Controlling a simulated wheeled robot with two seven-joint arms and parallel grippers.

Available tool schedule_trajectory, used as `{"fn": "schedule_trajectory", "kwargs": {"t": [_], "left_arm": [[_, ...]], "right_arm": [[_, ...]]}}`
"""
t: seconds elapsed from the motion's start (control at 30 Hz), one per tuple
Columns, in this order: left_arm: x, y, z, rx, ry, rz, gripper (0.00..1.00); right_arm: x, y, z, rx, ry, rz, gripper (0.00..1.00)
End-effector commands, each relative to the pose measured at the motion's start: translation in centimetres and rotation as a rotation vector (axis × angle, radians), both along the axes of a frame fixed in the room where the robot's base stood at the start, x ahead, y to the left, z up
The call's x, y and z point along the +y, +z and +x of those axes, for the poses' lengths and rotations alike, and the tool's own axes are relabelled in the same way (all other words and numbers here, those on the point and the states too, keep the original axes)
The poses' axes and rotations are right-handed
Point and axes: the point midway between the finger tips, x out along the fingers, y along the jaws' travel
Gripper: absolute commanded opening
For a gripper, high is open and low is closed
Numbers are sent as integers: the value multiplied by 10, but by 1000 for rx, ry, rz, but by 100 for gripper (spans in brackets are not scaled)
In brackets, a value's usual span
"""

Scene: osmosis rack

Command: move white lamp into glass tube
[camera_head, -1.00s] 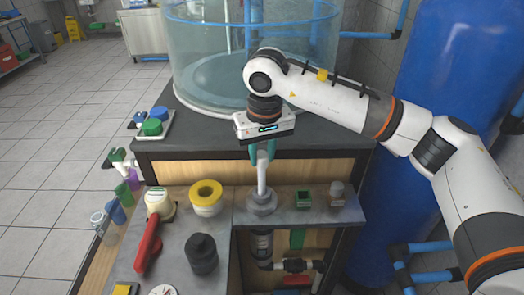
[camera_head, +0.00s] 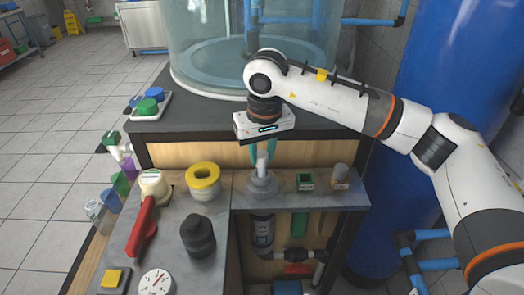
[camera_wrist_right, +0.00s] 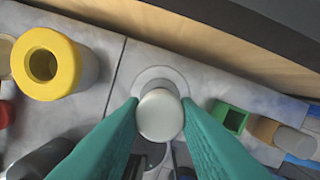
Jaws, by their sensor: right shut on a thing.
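The white lamp (camera_head: 262,163) is a slim upright white rod. My right gripper (camera_head: 262,155) is shut on its upper part with teal fingers. In the right wrist view the lamp's round end (camera_wrist_right: 160,115) shows between the two fingers (camera_wrist_right: 160,105). The lamp's lower part goes down into a grey round collar (camera_head: 262,187) on the shelf; the collar shows as a pale ring in the right wrist view (camera_wrist_right: 158,78). The glass tube (camera_head: 263,232) hangs upright below the shelf under the collar. How deep the lamp reaches is hidden. My left gripper is not in view.
A large clear tank (camera_head: 205,50) stands behind.

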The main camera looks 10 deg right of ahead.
Motion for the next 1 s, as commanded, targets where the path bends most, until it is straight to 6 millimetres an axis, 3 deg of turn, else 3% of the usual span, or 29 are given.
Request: {"fn": "schedule_trajectory", "kwargs": {"t": [0.97,1.0], "left_arm": [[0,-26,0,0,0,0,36],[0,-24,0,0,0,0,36]], "right_arm": [[0,-29,0,0,0,0,15],[0,-27,0,-1,0,0,33]]}}
